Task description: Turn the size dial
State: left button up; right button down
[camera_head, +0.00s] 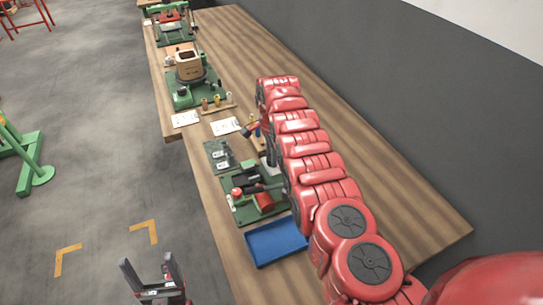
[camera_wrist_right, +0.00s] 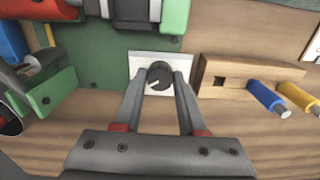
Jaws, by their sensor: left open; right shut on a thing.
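The size dial (camera_wrist_right: 159,76) is a small round black knob with a white pointer mark, set on a white square plate (camera_wrist_right: 140,60). In the right wrist view its pointer mark points to the lower left. My right gripper (camera_wrist_right: 158,84) is shut on the dial, one finger on each side of it. In the head view my right arm hides the dial and the right fingertips. My left gripper (camera_head: 152,279) is open and empty, low over the floor to the left of the bench.
A wooden block (camera_wrist_right: 232,70) with blue and yellow handled tools stands right of the dial. Green machine parts (camera_wrist_right: 175,18) lie close behind and left. In the head view, a blue tray (camera_head: 270,246) sits at the bench's near edge, and papers (camera_head: 226,126) lie further along.

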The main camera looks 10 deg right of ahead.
jog(key=n+b, duration=0.2)
jog(key=n, duration=0.2)
jog(key=shift+f+n, duration=0.15)
jog(key=shift+n, duration=0.15)
jog(key=n+b, duration=0.2)
jog(key=n, duration=0.2)
jog(key=shift+n, duration=0.3)
jog(key=n+b, duration=0.2)
jog(key=n, duration=0.2)
jog(key=n+b, duration=0.1)
jog(key=n, duration=0.3)
jog(key=shift+b, duration=0.3)
jog(key=n, duration=0.2)
jog(key=shift+n, duration=2.2)
